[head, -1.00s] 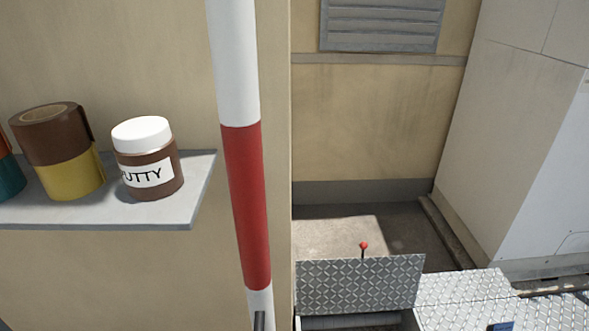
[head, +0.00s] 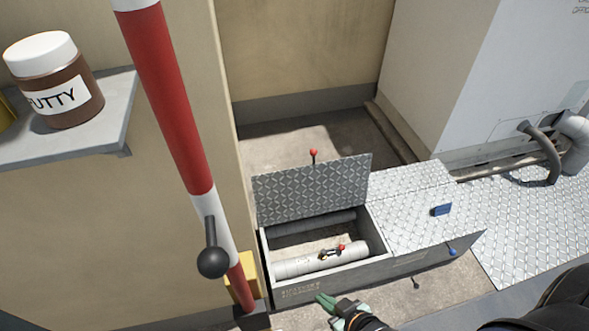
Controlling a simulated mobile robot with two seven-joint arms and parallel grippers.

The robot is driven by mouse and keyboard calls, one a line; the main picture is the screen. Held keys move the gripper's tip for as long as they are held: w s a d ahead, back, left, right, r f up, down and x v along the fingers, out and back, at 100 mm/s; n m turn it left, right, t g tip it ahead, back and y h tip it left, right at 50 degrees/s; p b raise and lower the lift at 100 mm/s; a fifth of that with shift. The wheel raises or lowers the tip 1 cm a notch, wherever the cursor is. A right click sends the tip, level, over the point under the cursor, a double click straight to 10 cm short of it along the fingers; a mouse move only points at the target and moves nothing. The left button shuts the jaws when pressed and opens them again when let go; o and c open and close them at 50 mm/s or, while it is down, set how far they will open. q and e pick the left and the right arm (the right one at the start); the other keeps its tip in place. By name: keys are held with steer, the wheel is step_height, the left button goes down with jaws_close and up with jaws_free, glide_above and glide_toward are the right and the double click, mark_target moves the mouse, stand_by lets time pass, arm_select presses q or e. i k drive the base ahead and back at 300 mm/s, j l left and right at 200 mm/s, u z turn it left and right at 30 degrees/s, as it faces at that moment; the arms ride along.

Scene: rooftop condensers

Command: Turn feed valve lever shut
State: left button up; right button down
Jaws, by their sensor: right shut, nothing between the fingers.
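A small brass valve with a red lever (head: 335,251) sits on a pale wrapped pipe (head: 295,266) inside an open floor duct (head: 350,277). The lever lies roughly along the pipe, but it is too small to tell its exact angle. The duct's tread-plate lid (head: 310,191) stands raised behind the opening. My right gripper (head: 325,300) has pale green fingers and is at the bottom, in front of the duct and apart from the valve. It is shut and empty. My left gripper is out of view.
A red and white pole (head: 170,95) with a black ball-ended lever (head: 212,258) stands left of the duct. A shelf (head: 90,140) holds a putty jar (head: 60,90). A red-knobbed rod (head: 313,155) rises behind the lid. Closed tread plates (head: 405,190) cover the duct's right side.

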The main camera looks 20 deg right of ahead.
mark_target(341, 248)
steer(key=k+l+z, duration=0.2)
steer(key=z, duration=0.15)
steer(key=k+l+z, duration=0.2)
steer(key=l+z, duration=0.15)
steer(key=i+l+u, duration=0.2)
steer(key=l, duration=0.15)
